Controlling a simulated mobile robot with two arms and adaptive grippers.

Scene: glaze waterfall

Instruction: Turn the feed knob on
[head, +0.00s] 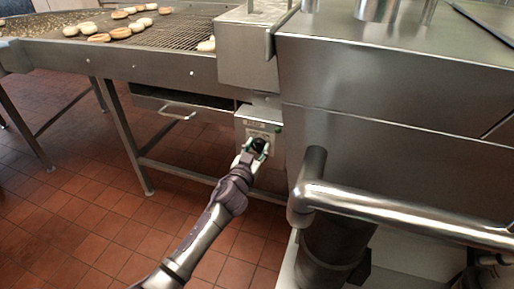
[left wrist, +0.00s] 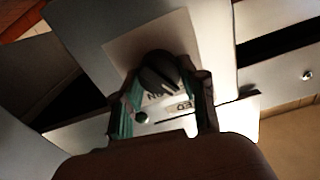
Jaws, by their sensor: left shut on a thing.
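The feed knob (head: 259,145) is a round black knob on a small grey control box (head: 277,146) under the conveyor's end. In the left wrist view the knob (left wrist: 158,70) has a ridge across its face. Lettering that seems to read "ON" and "FEED" shows upside down on the plate beside it. My left gripper (head: 257,150) reaches up to the box from below. In the left wrist view its green-padded fingers (left wrist: 166,98) stand on both sides of the knob and are shut on it. I cannot tell its exact setting. My right gripper is not in view.
A mesh conveyor (head: 170,32) carrying several round doughnuts (head: 96,37) stands at upper left. A big steel machine (head: 380,95) and a thick steel rail (head: 400,212) fill the right side. A drawer handle (head: 177,115) sits left of the box. Tiled floor (head: 90,230) is clear at lower left.

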